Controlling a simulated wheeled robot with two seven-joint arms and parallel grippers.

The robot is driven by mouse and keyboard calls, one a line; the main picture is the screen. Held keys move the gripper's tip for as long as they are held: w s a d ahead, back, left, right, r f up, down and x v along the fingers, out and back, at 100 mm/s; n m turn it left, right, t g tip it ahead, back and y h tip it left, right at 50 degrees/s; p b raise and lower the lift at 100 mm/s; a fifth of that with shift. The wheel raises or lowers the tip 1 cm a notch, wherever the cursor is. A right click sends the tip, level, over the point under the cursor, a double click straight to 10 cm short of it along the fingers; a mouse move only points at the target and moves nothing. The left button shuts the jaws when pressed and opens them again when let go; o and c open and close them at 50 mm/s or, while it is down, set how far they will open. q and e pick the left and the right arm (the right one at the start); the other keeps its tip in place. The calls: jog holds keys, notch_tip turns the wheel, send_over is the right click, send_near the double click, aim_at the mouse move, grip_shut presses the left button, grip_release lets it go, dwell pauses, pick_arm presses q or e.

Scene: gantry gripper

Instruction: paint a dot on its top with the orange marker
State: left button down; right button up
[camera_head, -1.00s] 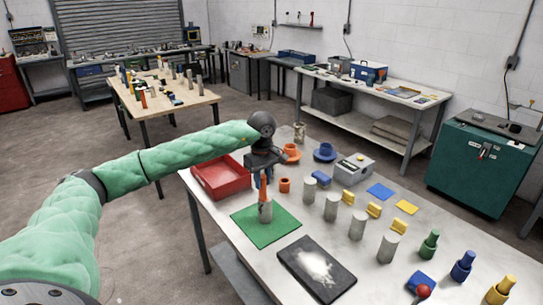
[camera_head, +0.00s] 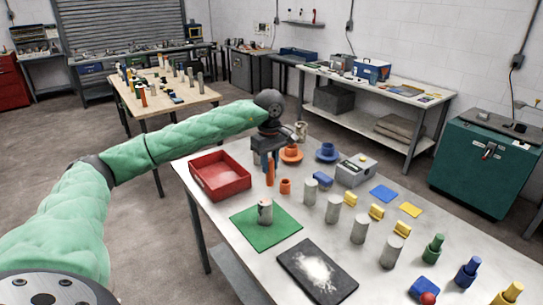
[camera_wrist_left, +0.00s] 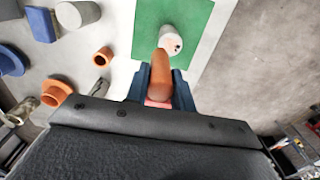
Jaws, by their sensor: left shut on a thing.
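My left gripper (camera_head: 267,160) is shut on the orange marker (camera_head: 270,173), which hangs upright from the jaws, clear of the mat. The marker also shows in the left wrist view (camera_wrist_left: 160,78) between the blue fingers. A grey cylinder (camera_head: 265,213) stands upright on the green mat (camera_head: 282,224), in front of the marker and apart from it in the head view. In the left wrist view the cylinder (camera_wrist_left: 171,35) has small dark and reddish specks on its end, partly behind the marker's tip. My right gripper is out of view.
A red tray (camera_head: 222,188) is left of the gripper. An orange cup (camera_head: 285,186) stands close to its right. Several grey cylinders and yellow blocks line the table to the right. A black plate with white powder (camera_head: 315,272) lies in front of the mat.

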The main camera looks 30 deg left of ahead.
pick_arm(q)
jog(key=shift+r, duration=1.15)
jog(key=shift+s, duration=0.1)
